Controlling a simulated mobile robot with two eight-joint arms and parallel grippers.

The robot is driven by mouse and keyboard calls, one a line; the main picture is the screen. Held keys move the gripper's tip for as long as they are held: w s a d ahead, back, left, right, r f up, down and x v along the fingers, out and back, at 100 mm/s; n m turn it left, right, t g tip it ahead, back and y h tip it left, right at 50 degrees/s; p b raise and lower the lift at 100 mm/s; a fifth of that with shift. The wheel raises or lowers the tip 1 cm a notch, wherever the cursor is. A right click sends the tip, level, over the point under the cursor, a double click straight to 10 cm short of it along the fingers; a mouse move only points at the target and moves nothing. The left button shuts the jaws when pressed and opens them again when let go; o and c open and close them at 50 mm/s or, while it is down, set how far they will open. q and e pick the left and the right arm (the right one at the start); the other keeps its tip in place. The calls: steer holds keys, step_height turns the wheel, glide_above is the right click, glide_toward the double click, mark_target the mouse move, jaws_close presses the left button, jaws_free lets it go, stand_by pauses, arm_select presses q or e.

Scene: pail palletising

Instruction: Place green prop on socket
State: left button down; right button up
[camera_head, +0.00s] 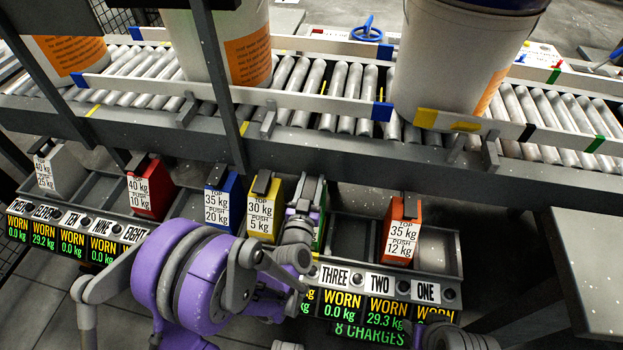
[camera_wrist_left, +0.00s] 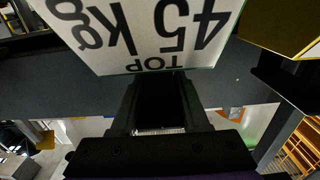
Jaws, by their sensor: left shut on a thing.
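The green prop (camera_head: 320,232) is mostly hidden behind my left gripper (camera_head: 306,200) in the head view; a green edge shows just right of the yellow prop. In the left wrist view, its white label (camera_wrist_left: 150,35) reads "TOP 45 kg" upside down, with thin green edges. My left gripper (camera_wrist_left: 158,95) is shut on it. The prop is over or in the rack of sockets (camera_head: 459,262); I cannot tell whether it is seated. My arm hides several socket labels in the middle. My right gripper is not in view.
A yellow prop (camera_head: 262,215) stands close left of the green one, then blue (camera_head: 222,200), red (camera_head: 150,190) and white (camera_head: 62,170) props. An orange prop (camera_head: 402,228) stands to the right. Behind runs a roller conveyor (camera_head: 345,95) with large white pails (camera_head: 450,60).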

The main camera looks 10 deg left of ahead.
arm_select(q)
steer(key=c, duration=0.8)
jaws_free()
steer(key=shift+f, duration=0.15)
steer(key=o, duration=0.4)
